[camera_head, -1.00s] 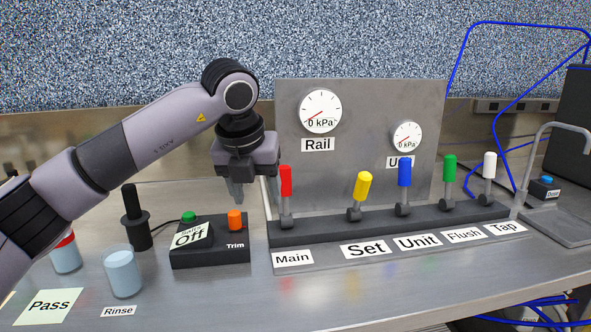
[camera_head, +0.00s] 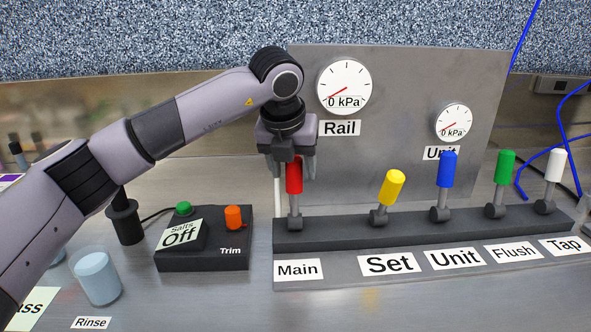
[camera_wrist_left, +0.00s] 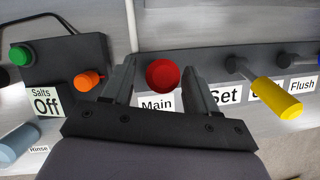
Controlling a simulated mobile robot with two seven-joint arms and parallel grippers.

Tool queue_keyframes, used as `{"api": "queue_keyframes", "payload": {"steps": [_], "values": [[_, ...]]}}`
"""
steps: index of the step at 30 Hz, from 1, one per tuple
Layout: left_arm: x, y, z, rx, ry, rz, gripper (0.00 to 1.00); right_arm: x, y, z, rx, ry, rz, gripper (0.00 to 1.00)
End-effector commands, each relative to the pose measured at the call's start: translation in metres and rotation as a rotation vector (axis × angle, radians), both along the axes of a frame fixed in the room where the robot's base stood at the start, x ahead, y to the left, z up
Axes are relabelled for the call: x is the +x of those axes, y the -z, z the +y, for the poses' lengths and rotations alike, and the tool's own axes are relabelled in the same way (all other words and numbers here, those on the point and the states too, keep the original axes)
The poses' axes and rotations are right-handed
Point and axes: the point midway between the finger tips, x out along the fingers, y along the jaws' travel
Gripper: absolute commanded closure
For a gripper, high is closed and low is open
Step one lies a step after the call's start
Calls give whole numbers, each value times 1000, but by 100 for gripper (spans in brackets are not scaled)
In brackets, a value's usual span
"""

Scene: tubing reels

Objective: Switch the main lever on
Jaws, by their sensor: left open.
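The main lever (camera_head: 294,178) has a red handle and stands upright on the dark lever base, above the label "Main" (camera_head: 298,270). My left gripper (camera_head: 292,170) is open and points down over the red handle. In the left wrist view the red handle (camera_wrist_left: 163,74) shows end-on between the two open fingers (camera_wrist_left: 160,85), with a gap on each side. The handle's top is partly hidden by the gripper in the head view. The Rail gauge (camera_head: 344,87) and the Unit gauge (camera_head: 454,122) both read about 0 kPa. My right gripper is not in view.
To the right stand the yellow Set lever (camera_head: 391,188), tilted, and the blue Unit (camera_head: 447,170), green Flush (camera_head: 504,168) and white Tap (camera_head: 555,166) levers. A black box with green and orange buttons (camera_head: 200,257) sits to the left. A Rinse cup (camera_head: 98,278) stands at front left.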

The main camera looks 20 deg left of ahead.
Motion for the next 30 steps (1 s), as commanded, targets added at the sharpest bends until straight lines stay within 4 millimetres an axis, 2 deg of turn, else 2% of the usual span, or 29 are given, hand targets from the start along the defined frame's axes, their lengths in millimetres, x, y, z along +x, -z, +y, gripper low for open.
{"api": "queue_keyframes", "payload": {"steps": [6, 14, 15, 20, 21, 30], "values": [[8, 19, 1, 0, 0, 0, 42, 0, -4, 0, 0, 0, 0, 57], [9, 22, 1, 1, 1, -1, 42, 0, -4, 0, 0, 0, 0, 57], [9, 22, 0, 1, 1, -1, 45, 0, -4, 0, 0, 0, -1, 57], [9, 21, 0, 1, 1, -1, 97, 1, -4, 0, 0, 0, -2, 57], [9, 21, 0, 1, 1, -1, 100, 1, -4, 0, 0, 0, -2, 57], [9, 22, 4, 3, 1, -9, 100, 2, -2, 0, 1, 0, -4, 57]]}}
